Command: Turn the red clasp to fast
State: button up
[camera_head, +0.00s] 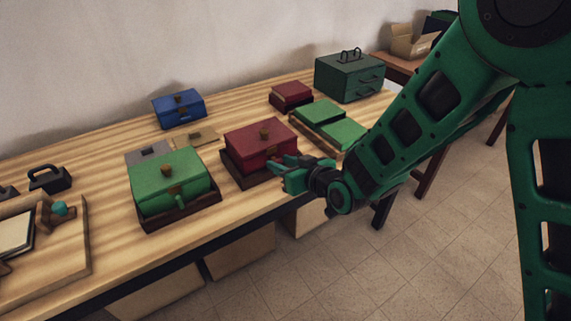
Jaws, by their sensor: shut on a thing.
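The red box (258,137) stands in a dark tray near the table's front edge, its lid down and a brass knob (264,133) on top. My gripper (279,166) is at the front right face of the red box, coming from the right. Its fingers are shut on the red clasp at that face. The fingers cover most of the clasp, so I cannot tell which way it points. A small brass piece shows on the box front just above the fingers.
A green box (170,178) stands left in its own tray. A blue box (179,108), a small dark red box (291,94), green flat boxes (344,132) and a dark green drawer cabinet (349,77) stand behind or right.

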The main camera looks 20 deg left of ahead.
jog(key=m, duration=0.1)
jog(key=m+g+y, duration=0.1)
jog(key=shift+w+d+f+m, duration=0.2)
jog(key=shift+w+d+m, duration=0.1)
jog(key=shift+m, duration=0.1)
jog(key=m, duration=0.1)
jog(key=m+y, duration=0.1)
jog(key=m+g+y, duration=0.1)
jog(key=shift+w+d+f, duration=0.1)
jog(key=shift+w+f, duration=0.1)
jog(key=shift+f, duration=0.05)
jog(key=m, duration=0.1)
jog(key=m+y, duration=0.1)
jog(key=m+g, duration=0.1)
jog(key=shift+w+d+f+m+y, duration=0.1)
jog(key=shift+f+m+y, duration=0.2)
jog(key=shift+y, duration=0.1)
jog(key=shift+f+m+y, duration=0.2)
jog(key=shift+m+y, duration=0.5)
jog(key=shift+m, duration=0.8)
jog(key=o, duration=1.1)
